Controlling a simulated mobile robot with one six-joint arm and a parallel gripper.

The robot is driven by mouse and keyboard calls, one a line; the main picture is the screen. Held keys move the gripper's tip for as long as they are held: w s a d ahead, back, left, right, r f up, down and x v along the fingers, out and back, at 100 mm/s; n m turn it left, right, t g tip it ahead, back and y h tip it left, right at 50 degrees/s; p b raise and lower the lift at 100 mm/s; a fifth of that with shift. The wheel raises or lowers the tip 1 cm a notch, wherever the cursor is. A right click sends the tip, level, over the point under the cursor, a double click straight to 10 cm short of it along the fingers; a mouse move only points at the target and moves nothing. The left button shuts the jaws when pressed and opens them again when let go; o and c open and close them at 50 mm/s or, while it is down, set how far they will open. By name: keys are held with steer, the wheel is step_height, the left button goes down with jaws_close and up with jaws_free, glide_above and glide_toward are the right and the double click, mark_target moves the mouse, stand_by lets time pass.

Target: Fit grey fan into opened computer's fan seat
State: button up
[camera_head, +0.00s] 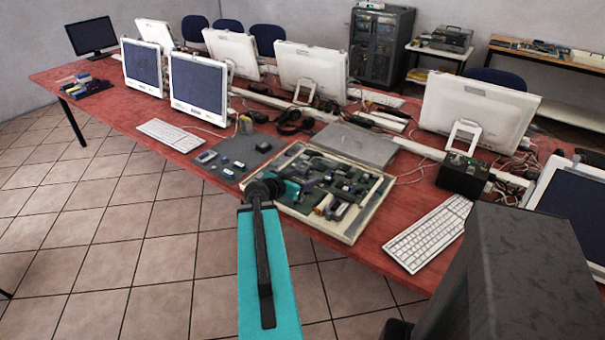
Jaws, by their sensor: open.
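The opened computer (362,222) lies flat in its pale casing near the front edge of the red table. Green boards and small parts fill it, and I cannot pick out the fan seat. My gripper (294,189) is over the computer's left part, with teal fingers beyond a dark wrist. It is open, and I see nothing held in it. A dark grey mat (222,176) left of the computer carries several small parts. I cannot tell whether one of them is the grey fan.
A flat grey panel (356,144) lies behind the computer. A white keyboard (428,234) is to its right, another (170,135) to the far left. A black box (463,177) stands at the right. Monitors (199,87) and cables crowd the table behind.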

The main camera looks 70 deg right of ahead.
steer(key=shift+s+a+r+p, duration=0.15)
steer(key=shift+a+p, duration=0.2)
steer(key=shift+p, duration=1.3)
steer(key=shift+s+a+r+p, duration=0.1)
steer(key=shift+a+p, duration=0.25)
steer(key=shift+p, duration=1.3)
steer(key=shift+a+f+p, duration=0.2)
steer(key=shift+a+p, duration=0.05)
steer(key=shift+p, duration=0.45)
steer(key=shift+r, duration=0.15)
steer(key=shift+r+p, duration=0.65)
steer(key=shift+r, duration=2.25)
